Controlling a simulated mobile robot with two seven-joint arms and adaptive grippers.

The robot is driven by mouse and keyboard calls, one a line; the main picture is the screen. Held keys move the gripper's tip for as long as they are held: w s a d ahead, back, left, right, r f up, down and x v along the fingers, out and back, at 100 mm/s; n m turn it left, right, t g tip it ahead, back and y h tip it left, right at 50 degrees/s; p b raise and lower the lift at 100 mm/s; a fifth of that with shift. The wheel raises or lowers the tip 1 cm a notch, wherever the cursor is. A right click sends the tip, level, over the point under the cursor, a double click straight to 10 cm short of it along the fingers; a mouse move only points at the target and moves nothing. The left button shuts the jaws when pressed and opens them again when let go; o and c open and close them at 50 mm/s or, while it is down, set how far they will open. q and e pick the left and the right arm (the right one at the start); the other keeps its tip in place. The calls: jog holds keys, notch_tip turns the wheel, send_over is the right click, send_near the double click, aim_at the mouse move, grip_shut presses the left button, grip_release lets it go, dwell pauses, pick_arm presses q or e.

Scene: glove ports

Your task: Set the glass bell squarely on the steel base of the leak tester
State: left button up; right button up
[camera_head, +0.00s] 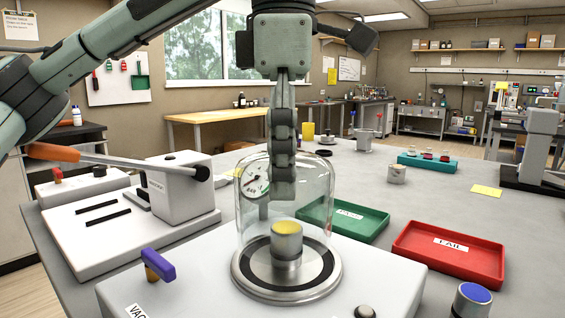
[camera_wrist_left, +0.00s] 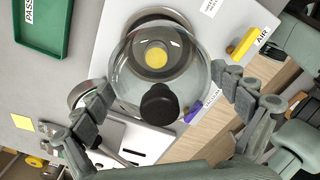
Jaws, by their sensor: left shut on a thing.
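The clear glass bell (camera_head: 318,195) is upright over the steel base (camera_head: 336,275) of the leak tester. A metal part with a yellow top (camera_head: 286,240) stands on the base inside the bell's outline. My left gripper (camera_head: 284,188) comes down from above and is shut on the bell. In the left wrist view the fingers (camera_wrist_left: 163,92) flank the glass (camera_wrist_left: 125,85) and its black knob (camera_wrist_left: 159,104). There the bell's outline looks slightly offset from the base (camera_wrist_left: 178,17). Whether its rim touches the base I cannot tell. My right gripper is not in view.
A white lever device (camera_head: 180,188) with an orange handle stands left. A green tray (camera_head: 372,230) and a red FAIL tray (camera_head: 455,272) lie right. A purple valve handle (camera_head: 158,264) is front left; a blue-topped part (camera_head: 472,298) is front right.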

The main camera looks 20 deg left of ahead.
pick_arm(q)
jog(key=shift+s+d+f+b, duration=0.1)
jog(key=shift+s+f+b, duration=0.05)
jog(key=shift+f+b, duration=0.3)
jog(key=shift+s+d+f+b, duration=0.15)
jog(key=shift+f+b, duration=0.1)
jog(key=shift+f, duration=0.3)
jog(key=shift+a+f, duration=0.1)
jog(key=shift+f, duration=0.05)
jog(key=o, duration=1.1)
jog(key=shift+w+d+f, duration=0.2)
jog(key=shift+w+f, duration=0.3)
jog(key=shift+w, duration=0.35)
jog(key=shift+c, duration=0.2)
jog(key=shift+o, duration=0.2)
jog(key=shift+s+a+r, duration=0.15)
jog(key=shift+s+r, duration=0.1)
jog(key=shift+r, duration=4)
jog(key=shift+c, duration=0.6)
